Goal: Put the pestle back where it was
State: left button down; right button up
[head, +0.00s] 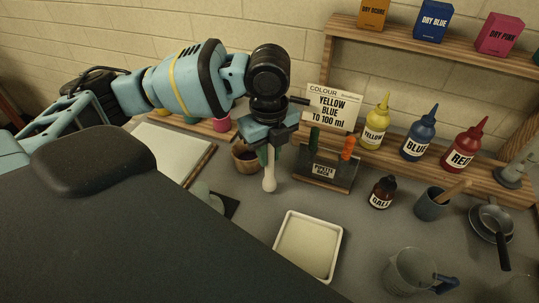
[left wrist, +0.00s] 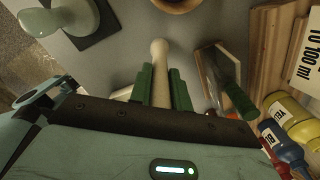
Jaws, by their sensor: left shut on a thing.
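The pale pestle (head: 269,180) hangs about upright, its rounded end down, below my left gripper (head: 270,150). In the left wrist view the pestle (left wrist: 160,62) lies between the two green fingers of the left gripper (left wrist: 161,85), which is shut on it. A brown wooden bowl (head: 241,164) stands just left of and behind the pestle. A pale green knobbed thing (left wrist: 73,17) stands on a dark mat (left wrist: 108,28) in the left wrist view. A pale rounded rim (left wrist: 122,93) shows beside the fingers, mostly hidden. My right gripper is not in view.
A rack (head: 322,178) with green and orange handles stands close right of the pestle. A white tray (head: 337,258) lies in front. A brown bottle (head: 382,194), grey cup (head: 430,205) and jug (head: 408,272) stand further right. Grey counter shows between pestle and tray.

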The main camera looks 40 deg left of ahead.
pick_arm(q)
jog(key=shift+f, duration=0.7)
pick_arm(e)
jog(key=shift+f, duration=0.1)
pick_arm(q)
jog(key=shift+f, duration=0.1)
jog(key=c, duration=1.3)
grip_release()
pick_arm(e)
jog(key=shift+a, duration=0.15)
pick_arm(q)
notch_tip(320, 180, up, 12)
jog(key=shift+f+p, duration=0.2)
jog(key=shift+p, duration=0.4)
jog(key=shift+r, duration=0.35)
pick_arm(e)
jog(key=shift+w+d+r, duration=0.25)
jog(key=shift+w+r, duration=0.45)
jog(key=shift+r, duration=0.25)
